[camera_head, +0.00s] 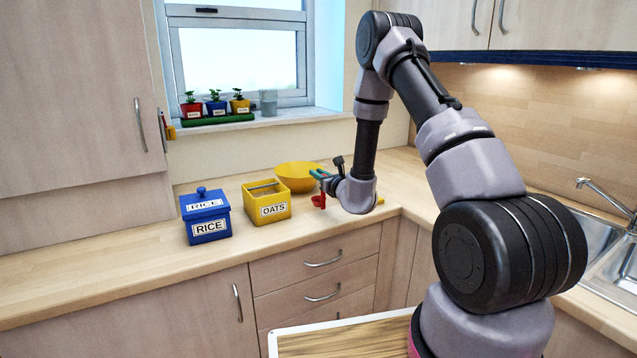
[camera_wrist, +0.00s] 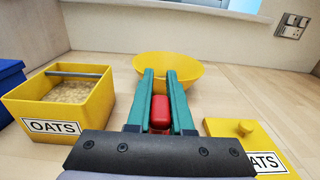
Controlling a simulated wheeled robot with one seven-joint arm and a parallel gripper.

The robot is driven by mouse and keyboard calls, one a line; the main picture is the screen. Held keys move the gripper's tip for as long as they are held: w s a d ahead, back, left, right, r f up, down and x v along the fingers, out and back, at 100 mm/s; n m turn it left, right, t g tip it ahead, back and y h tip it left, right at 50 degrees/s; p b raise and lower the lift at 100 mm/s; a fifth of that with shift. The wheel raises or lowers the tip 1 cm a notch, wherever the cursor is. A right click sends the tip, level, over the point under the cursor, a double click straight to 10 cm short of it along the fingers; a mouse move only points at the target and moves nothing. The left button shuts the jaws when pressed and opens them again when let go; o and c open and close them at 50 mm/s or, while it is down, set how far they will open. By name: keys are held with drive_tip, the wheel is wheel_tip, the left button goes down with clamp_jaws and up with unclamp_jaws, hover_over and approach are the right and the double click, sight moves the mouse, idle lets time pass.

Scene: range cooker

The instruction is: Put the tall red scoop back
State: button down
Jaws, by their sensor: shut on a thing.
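My gripper (camera_head: 325,175) is shut on the red scoop (camera_head: 318,201), above the counter right of the open oats box. In the wrist view, the teal fingers of my gripper (camera_wrist: 161,75) are on either side of the red scoop (camera_wrist: 160,113). Much of the scoop is hidden by the fingers and gripper body. The open yellow OATS box (camera_head: 264,211) stands left of my gripper and also shows in the wrist view (camera_wrist: 30,107). It holds oats and has a bar across its top.
A yellow bowl (camera_head: 296,178) stands behind my gripper. A yellow lid (camera_wrist: 225,130) with a knob lies at the right of the wrist view. A closed blue RICE box (camera_head: 207,222) stands at left. Small labelled pots (camera_head: 216,109) stand on the windowsill. The front counter is clear.

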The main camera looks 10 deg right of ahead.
drive_tip(key=shift+f, duration=1.1)
drive_tip(key=shift+f, duration=0.1)
drive_tip(key=c, duration=0.8)
unclamp_jaws()
